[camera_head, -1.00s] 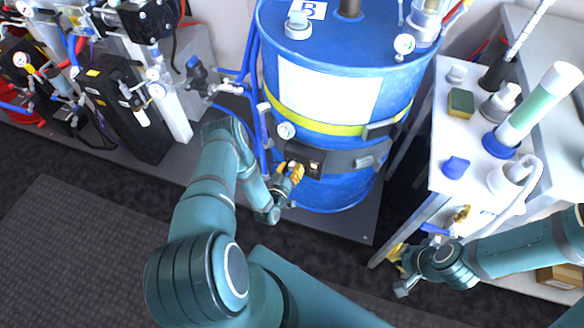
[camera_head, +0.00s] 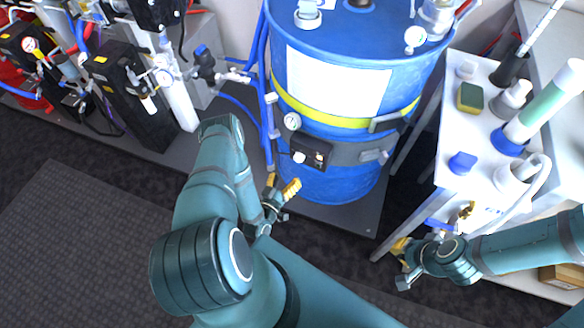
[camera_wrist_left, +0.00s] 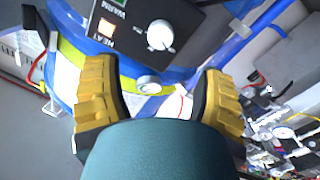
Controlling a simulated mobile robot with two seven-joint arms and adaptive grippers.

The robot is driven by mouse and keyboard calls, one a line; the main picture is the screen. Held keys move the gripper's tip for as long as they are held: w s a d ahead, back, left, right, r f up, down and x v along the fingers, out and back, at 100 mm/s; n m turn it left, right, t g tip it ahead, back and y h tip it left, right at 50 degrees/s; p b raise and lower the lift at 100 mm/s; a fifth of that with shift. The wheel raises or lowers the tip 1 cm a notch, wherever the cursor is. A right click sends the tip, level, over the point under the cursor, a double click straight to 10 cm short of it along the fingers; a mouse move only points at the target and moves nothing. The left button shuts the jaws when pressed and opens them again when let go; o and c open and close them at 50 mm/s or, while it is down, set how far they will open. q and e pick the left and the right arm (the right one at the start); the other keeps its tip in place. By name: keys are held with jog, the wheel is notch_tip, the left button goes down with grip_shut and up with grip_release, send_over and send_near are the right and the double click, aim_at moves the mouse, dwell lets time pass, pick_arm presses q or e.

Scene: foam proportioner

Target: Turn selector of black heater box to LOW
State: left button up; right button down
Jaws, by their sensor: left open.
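The black heater box (camera_head: 318,150) sits on a grey band around the blue drum (camera_head: 325,185). Its white round selector knob (camera_head: 299,157) shows on its front. In the left wrist view, the knob (camera_wrist_left: 161,35) is beside the words WARM and HEAT, with an orange lamp lit by HEAT. The exact pointer direction is too small to tell. My left gripper (camera_head: 281,184) is open and empty, just below and in front of the box, apart from the knob. My right gripper (camera_head: 401,262) is by the white table's front; its finger opening is unclear.
A pressure gauge (camera_head: 292,121) is on the drum, up and left of the box. Blue hoses run down the drum's left side. A white table (camera_head: 485,130) with a sponge (camera_head: 470,97) stands to the right. Open floor (camera_head: 80,230) lies at left.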

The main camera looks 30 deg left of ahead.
pick_arm(q)
jog(key=shift+s+d, duration=0.15)
jog(key=shift+s, duration=1.05)
